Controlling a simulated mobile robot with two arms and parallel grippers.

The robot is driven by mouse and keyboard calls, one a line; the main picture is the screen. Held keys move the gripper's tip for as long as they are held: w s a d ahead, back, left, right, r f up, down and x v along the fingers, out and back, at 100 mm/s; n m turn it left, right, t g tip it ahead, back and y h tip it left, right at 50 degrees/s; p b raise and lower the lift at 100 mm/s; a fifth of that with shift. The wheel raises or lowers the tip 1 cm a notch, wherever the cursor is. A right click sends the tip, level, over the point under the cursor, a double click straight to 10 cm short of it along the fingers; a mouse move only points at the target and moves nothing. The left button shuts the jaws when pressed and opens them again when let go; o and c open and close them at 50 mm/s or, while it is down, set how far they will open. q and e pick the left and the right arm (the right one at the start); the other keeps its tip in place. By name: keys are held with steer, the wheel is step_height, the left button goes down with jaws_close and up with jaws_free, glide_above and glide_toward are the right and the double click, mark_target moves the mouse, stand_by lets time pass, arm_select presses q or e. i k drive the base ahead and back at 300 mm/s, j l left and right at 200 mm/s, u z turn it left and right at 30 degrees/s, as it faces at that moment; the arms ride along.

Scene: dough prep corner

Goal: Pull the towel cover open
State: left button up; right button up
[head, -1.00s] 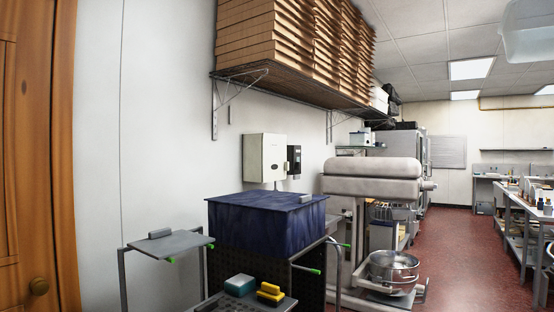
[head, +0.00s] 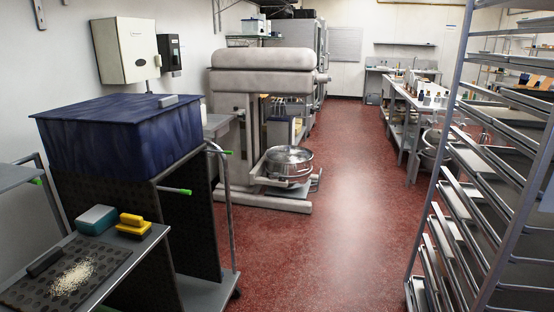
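A dark blue cloth cover (head: 120,140) is draped over a boxy shape on top of a dark cart at the left of the head view. Its top looks flat and its sides hang down to the cart's top. A small grey block (head: 168,101) lies on the right part of its top. The cover hides what is under it. Neither of my grippers is in view.
A white dispenser (head: 125,50) hangs on the wall behind the cover. A low tray (head: 110,262) holds a teal-and-grey block (head: 97,219) and a yellow block (head: 131,222). A mixer (head: 262,58) stands beyond. A rack (head: 470,190) stands right; red floor (head: 320,240) is clear between.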

mark_target(141, 60)
steer(key=i+z, duration=0.15)
steer(key=i, duration=2.05)
